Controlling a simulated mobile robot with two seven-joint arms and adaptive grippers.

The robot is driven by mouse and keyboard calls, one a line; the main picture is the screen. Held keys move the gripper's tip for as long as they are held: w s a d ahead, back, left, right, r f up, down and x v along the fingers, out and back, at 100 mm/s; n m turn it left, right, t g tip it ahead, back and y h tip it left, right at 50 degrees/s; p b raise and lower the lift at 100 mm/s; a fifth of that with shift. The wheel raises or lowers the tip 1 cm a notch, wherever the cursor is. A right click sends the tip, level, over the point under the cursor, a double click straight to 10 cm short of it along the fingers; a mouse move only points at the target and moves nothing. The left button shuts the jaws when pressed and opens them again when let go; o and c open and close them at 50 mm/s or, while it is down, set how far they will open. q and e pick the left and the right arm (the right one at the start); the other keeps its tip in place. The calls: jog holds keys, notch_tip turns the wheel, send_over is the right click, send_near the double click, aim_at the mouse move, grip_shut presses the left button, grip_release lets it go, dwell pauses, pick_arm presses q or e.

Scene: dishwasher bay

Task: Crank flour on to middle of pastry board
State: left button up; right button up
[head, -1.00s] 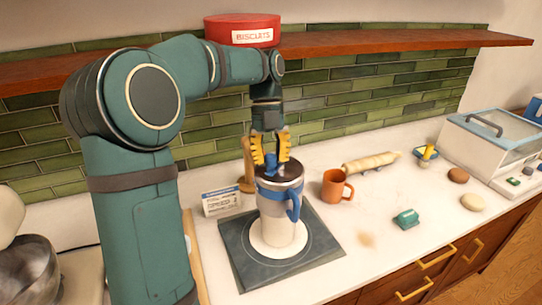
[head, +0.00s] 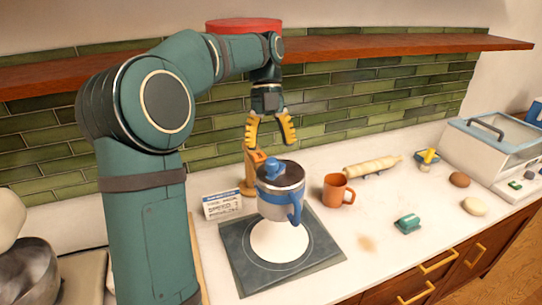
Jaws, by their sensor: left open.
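The flour sifter (head: 281,196) is a metal cup with a blue band, a blue side handle and a blue crank knob (head: 271,161) on top. It is upright above the middle of the dark square pastry board (head: 240,262). A white flour mound (head: 279,243) lies on the board's ringed middle, right under the sifter; whether they touch I cannot tell. My left gripper (head: 270,144), with yellow fingers, is open and empty above the knob, apart from it.
A wooden post (head: 248,175) stands behind the sifter, beside a small label card (head: 222,205). An orange mug (head: 337,190) is close on the right, with a rolling pin (head: 372,166) behind. A teal item (head: 407,223) lies farther right. A shelf (head: 400,43) runs above.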

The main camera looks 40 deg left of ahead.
pick_arm(q)
jog(key=v, duration=0.3)
dwell(1.4)
